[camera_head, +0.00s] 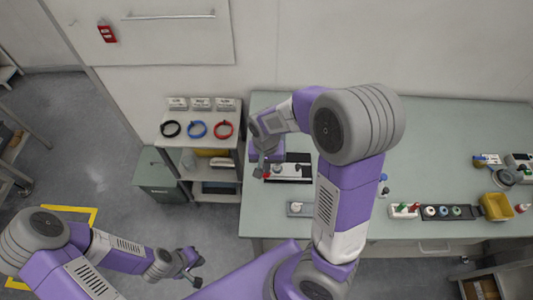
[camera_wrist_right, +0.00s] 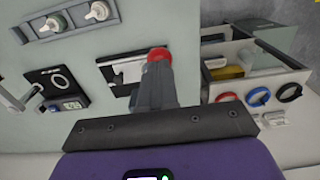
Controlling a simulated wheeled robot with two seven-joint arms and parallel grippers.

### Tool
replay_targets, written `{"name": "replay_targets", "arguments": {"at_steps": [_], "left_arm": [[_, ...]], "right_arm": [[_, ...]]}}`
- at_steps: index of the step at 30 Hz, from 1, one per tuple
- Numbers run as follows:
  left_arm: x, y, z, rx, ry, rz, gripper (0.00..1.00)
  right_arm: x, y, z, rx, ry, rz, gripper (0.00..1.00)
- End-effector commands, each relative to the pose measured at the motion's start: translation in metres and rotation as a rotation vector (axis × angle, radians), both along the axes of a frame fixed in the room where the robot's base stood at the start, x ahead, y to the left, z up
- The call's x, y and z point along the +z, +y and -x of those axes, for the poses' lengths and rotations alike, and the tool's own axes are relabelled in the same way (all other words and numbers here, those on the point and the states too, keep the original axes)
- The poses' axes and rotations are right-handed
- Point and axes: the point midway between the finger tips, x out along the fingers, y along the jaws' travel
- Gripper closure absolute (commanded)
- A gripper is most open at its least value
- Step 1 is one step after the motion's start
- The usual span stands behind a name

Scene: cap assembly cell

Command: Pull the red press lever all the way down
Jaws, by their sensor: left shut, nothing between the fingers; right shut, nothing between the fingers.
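The red lever knob (camera_head: 267,175) shows at the left end of the press (camera_head: 291,168), a dark plate with a pale bar, at the table's left side. My right gripper (camera_head: 262,166) is shut and reaches down right beside the knob. In the right wrist view the red knob (camera_wrist_right: 158,54) appears just past the tips of my right gripper (camera_wrist_right: 157,68); I cannot tell whether they touch. The press plate (camera_wrist_right: 108,72) lies beside it. The rest of the lever is hidden by my gripper. My left gripper (camera_head: 192,265) is shut and empty, low over the floor.
A shelf unit (camera_head: 198,140) with black, blue and red rings stands left of the table. A small grey fixture (camera_head: 300,209) sits near the front edge. A dark cap strip (camera_head: 450,212) and yellow bin (camera_head: 496,206) are at right. The table's middle is partly hidden by my arm.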

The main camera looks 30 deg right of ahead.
Motion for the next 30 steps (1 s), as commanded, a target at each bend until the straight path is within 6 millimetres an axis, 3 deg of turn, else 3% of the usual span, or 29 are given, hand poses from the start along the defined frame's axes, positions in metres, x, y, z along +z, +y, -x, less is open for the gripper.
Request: {"name": "replay_targets", "arguments": {"at_steps": [30], "left_arm": [[-0.013, 0.000, 0.000, 0.000, 0.000, 0.000, 1.00]], "right_arm": [[-0.019, 0.001, 0.003, 0.000, 0.001, 0.000, 1.00]]}}
